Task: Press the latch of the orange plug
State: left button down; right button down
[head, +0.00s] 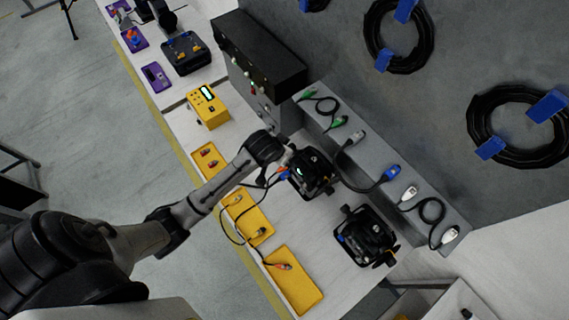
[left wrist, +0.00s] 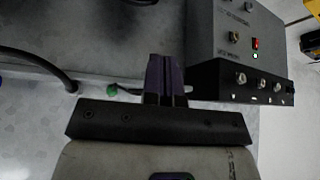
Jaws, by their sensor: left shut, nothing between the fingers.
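A small reddish-orange plug (head: 284,267) lies on the front yellow tray (head: 299,290), with a dark cable running from it. It is too small to see its latch, and I cannot tell whether it is the orange plug. My left arm reaches in from the left, its hand at the rear black par can (head: 312,174). My left gripper (left wrist: 166,78) shows in the left wrist view with its dark purple fingers together and nothing between them. No orange plug shows in that view. My right gripper is in neither view.
A second par can (head: 366,237) stands in front. A grey ledge (head: 331,138) behind carries green, blue and white connectors. A black-and-grey control box (head: 259,54) and a yellow tester (head: 208,107) stand farther along. Loose cables cross the yellow trays.

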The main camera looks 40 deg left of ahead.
pick_arm(q)
jog(key=w+a+f+n+t, duration=0.1)
jog(key=f+n, duration=0.4)
jog(key=n, duration=0.7)
jog(key=w+a+f+n+t+h, duration=0.1)
jog(key=f+n, duration=0.4)
jog(key=n, duration=0.8)
jog(key=shift+w+a+t+h, duration=0.3)
jog(key=shift+w+a+t, duration=0.15)
jog(key=shift+w, duration=0.7)
jog(key=shift+f, duration=0.15)
